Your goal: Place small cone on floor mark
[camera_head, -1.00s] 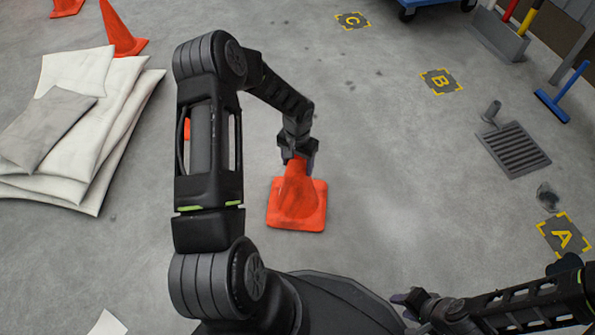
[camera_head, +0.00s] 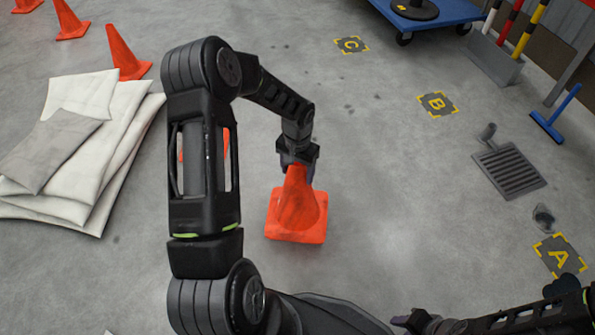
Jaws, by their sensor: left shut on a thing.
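A small orange cone (camera_head: 298,212) with a square base is upright in front of me. My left gripper (camera_head: 298,168) is shut on the cone's top from above. I cannot tell whether the cone's base touches the floor. Floor marks with yellow corners lie to the right: mark A (camera_head: 559,256) at the lower right, mark B (camera_head: 437,104) farther back, mark C (camera_head: 351,45) farthest. My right gripper (camera_head: 412,322) is at the bottom edge, dark and partly cut off; its jaws are not clear.
White and grey pads (camera_head: 75,140) are stacked at left, with orange cones (camera_head: 125,55) behind. A drain grate (camera_head: 510,170), a dark patch (camera_head: 543,217) and a blue squeegee (camera_head: 551,122) are at right. A blue cart (camera_head: 440,18) stands at the back. The middle floor is clear.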

